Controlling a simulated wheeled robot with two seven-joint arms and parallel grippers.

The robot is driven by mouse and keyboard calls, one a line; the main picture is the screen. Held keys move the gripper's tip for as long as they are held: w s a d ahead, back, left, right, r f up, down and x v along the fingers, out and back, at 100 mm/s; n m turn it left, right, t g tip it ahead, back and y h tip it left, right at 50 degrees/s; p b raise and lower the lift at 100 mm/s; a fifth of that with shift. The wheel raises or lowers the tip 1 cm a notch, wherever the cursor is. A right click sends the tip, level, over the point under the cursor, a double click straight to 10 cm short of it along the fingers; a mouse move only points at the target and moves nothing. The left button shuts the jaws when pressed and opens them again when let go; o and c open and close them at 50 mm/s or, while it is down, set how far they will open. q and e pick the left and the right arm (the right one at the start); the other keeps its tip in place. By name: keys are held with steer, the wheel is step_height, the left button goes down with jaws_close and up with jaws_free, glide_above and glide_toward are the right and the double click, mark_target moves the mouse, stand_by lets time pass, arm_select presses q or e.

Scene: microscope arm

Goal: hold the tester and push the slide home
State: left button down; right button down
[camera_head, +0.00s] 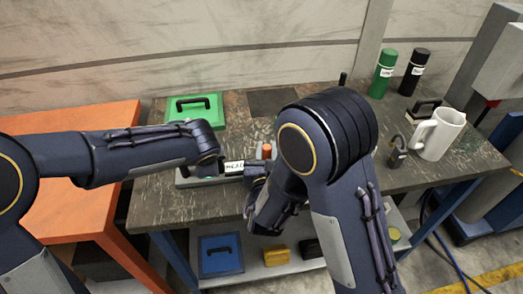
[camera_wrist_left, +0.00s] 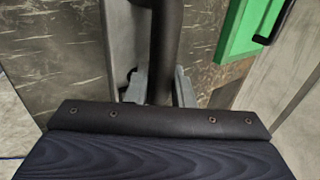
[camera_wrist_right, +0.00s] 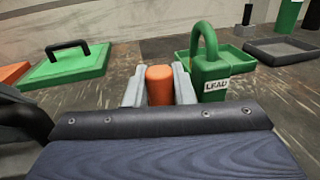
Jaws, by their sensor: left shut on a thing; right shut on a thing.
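The tester shows in the head view as a low device with a white label (camera_head: 234,167) on the table, partly hidden by both my arms. My left gripper (camera_wrist_left: 160,88) is shut on a dark bar (camera_wrist_left: 164,40), apparently the tester's handle, with a grey plate beside it. My right gripper (camera_wrist_right: 159,88) is shut on an upright orange knob (camera_wrist_right: 159,78), one grey finger on each side. The knob also shows in the head view (camera_head: 266,151) near the label's right end. Whether the knob belongs to the slide, and how far the slide is in, I cannot tell.
A green case (camera_head: 176,116) lies behind the tester. A green padlock (camera_wrist_right: 212,72) stands just right of my right fingers. A white mug (camera_head: 440,136), another padlock (camera_head: 396,153) and bottles (camera_head: 382,75) are at the right. An orange table (camera_head: 80,118) adjoins at left.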

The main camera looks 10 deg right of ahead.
steer(key=shift+d, duration=0.15)
steer(key=c, duration=1.3)
jaws_free()
steer(key=shift+o, duration=0.2)
